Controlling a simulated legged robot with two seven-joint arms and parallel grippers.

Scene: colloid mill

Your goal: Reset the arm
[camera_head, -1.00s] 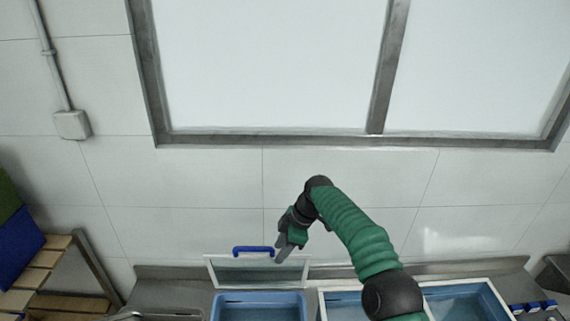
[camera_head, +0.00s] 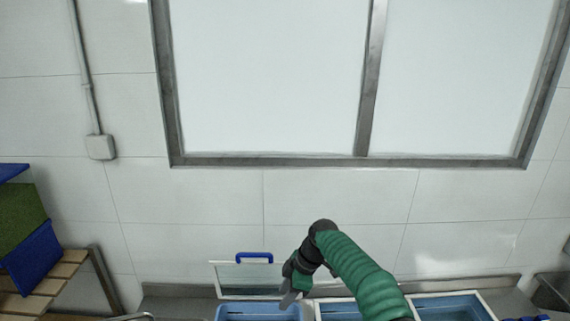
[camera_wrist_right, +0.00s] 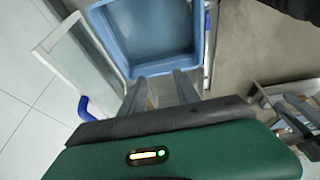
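My right gripper (camera_head: 288,298) hangs at the end of the green arm, in front of the lower right corner of an open, glass-like lid with a white frame (camera_head: 213,279) and blue handle (camera_head: 254,257). In the right wrist view its two fingers (camera_wrist_right: 158,88) are apart, with nothing seen between them. Beyond the fingertips lies a blue basin (camera_wrist_right: 150,45), which also shows at the bottom of the head view (camera_head: 258,312). The lid's blue handle (camera_wrist_right: 86,108) is left of the fingers in the wrist view. My left gripper is not in view.
More blue basins with white rims (camera_head: 450,306) stand in the counter to the right. A wooden slatted rack (camera_head: 50,276) with green and blue items is at the left. The tiled wall (camera_head: 190,215) and large window (camera_head: 270,80) are behind.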

